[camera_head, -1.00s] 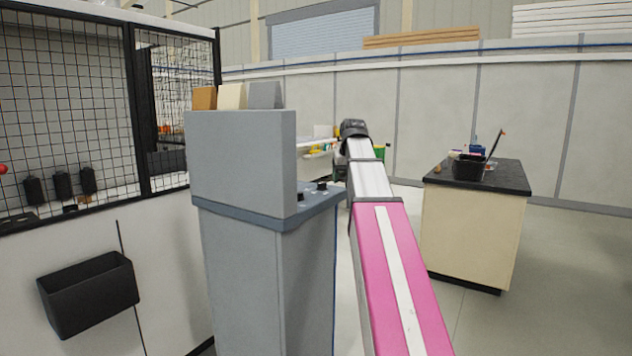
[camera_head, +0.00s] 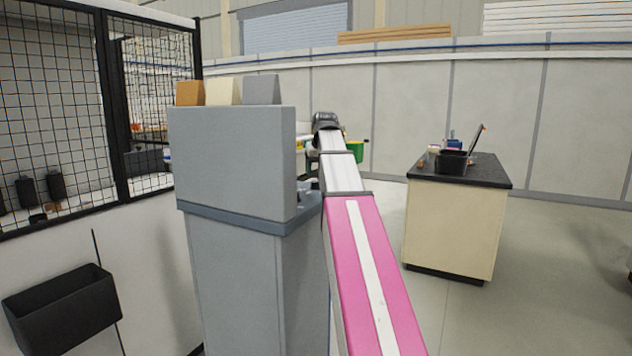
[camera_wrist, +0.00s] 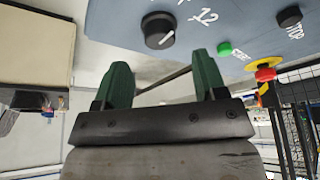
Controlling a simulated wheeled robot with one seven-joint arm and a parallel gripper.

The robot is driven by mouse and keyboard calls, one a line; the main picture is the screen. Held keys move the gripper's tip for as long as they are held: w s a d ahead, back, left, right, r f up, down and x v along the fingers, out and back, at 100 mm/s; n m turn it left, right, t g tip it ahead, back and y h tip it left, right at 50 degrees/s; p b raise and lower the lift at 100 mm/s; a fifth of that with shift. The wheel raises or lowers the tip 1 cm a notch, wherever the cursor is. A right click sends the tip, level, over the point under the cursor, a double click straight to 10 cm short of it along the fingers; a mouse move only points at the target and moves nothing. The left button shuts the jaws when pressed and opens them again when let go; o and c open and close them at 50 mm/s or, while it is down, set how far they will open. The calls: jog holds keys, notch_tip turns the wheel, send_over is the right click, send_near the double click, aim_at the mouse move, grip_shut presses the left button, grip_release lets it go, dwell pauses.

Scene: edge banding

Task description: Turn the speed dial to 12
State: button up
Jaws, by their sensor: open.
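The speed dial (camera_wrist: 158,30) is a black round knob with a white pointer line, on a blue-grey panel (camera_wrist: 115,22) in the wrist view. A white "12" is printed beside it, and the pointer line slants toward that side. My gripper (camera_wrist: 165,82) has two green fingers, spread apart with nothing between them. The dial is beyond the fingertips, apart from them. In the head view the grey control cabinet (camera_head: 235,165) stands left of my pink and white arm. The dial is hidden there behind the cabinet's upright block and my arm.
In the wrist view, a green button (camera_wrist: 225,48), a red and yellow stop button (camera_wrist: 265,72) and another black knob (camera_wrist: 289,16) share the panel. In the head view, a wire-mesh fence (camera_head: 50,110) stands left, and a black-topped cabinet (camera_head: 455,225) stands right with open floor around it.

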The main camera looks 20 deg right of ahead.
aim_at(316, 182)
jog(key=shift+x, duration=2.65)
jog(key=c, duration=0.9)
